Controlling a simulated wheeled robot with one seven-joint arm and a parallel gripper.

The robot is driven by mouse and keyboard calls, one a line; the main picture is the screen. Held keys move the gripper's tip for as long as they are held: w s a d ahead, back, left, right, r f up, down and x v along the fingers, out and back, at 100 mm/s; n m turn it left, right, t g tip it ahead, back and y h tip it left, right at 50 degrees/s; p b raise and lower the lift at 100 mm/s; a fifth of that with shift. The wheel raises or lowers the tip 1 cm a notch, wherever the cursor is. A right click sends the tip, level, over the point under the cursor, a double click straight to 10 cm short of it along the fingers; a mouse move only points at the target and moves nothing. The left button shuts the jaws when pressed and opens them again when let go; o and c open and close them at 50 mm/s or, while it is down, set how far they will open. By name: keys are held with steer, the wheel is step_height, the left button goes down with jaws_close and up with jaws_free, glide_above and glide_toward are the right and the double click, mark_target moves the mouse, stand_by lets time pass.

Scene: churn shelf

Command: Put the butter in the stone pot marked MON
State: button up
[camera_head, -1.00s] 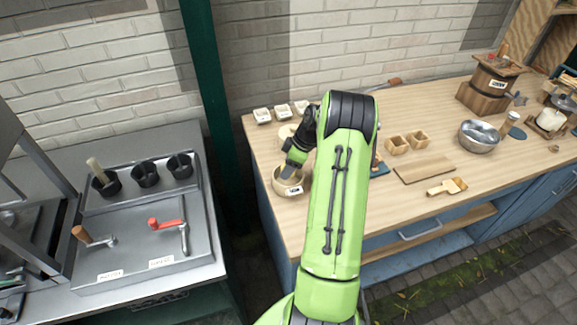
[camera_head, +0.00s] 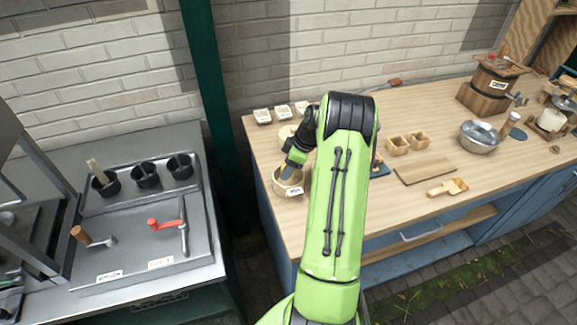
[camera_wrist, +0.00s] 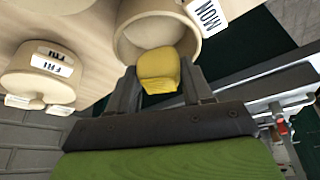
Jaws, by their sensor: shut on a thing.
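The butter (camera_wrist: 158,70) is a yellow lump between my gripper's two fingers in the wrist view. My gripper (camera_head: 287,171) is shut on it, pointing down at the mouth of a pale round stone pot (camera_head: 280,186). In the wrist view this pot (camera_wrist: 128,42) has a white label (camera_wrist: 207,14), upside down, that reads MON. The butter overlaps the pot's opening there; whether it touches the inside I cannot tell. In the head view the butter is mostly hidden by my gripper.
A similar pot marked FRI (camera_wrist: 38,85) is close by. Wooden boxes (camera_head: 408,143), a board (camera_head: 424,169) and a metal bowl (camera_head: 479,136) stand to the right. A green post (camera_head: 209,90) rises left of the counter.

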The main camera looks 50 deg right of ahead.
steer(key=shift+f+b, duration=2)
steer(key=shift+f, duration=0.45)
steer(key=shift+r, duration=0.1)
steer(key=o, duration=1)
steer(key=c, duration=0.3)
steer(key=p+v, duration=0.6)
steer(key=v, duration=0.4)
steer(key=shift+r, duration=0.1)
